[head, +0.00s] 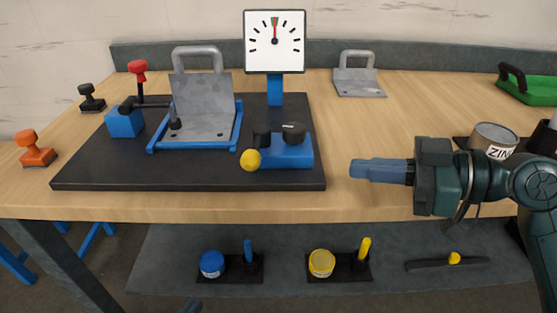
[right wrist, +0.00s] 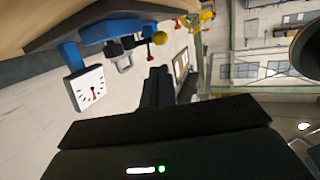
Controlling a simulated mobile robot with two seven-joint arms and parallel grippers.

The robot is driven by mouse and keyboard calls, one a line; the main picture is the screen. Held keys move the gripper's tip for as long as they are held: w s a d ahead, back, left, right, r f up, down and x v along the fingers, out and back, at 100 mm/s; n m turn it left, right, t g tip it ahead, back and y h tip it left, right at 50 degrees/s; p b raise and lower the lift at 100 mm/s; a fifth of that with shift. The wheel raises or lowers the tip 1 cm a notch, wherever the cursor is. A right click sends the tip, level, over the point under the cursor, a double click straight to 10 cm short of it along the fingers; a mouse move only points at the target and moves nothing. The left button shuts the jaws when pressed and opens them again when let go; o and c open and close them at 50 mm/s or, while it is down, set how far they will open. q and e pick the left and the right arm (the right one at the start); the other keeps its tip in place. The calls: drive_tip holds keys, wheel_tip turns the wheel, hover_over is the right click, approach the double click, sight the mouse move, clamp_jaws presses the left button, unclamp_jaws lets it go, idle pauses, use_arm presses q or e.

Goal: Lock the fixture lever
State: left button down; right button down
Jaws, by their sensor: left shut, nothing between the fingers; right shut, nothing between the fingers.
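A black fixture base (head: 100,165) lies on the bench. On its left, a blue block (head: 124,122) carries a red-topped lever (head: 138,70) standing upright; a black arm reaches right to a black tip by a grey handled plate (head: 204,105) in a blue frame (head: 190,147). On its right, a blue block (head: 290,153) carries a yellow ball knob (head: 250,160) and a black knob (head: 293,128). My right gripper (head: 355,169) is shut and empty, right of the base, apart from it. Only a dark tip of my left gripper (head: 191,306) shows at the bottom edge.
A dial gauge (head: 274,42) stands behind the base. Black (head: 92,98) and orange (head: 36,148) stamps stand left. A grey handled plate (head: 358,82), a green handled block (head: 525,84) and a ZINC can (head: 494,140) are right. The lower shelf (head: 180,250) holds coloured parts.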

sight(261, 161)
drive_tip(key=p+x, duration=0.1)
drive_tip(key=x, duration=1.2)
drive_tip(key=shift+w+a+f, duration=0.1)
drive_tip(key=shift+w+a, duration=0.05)
drive_tip(key=shift+a, duration=0.2)
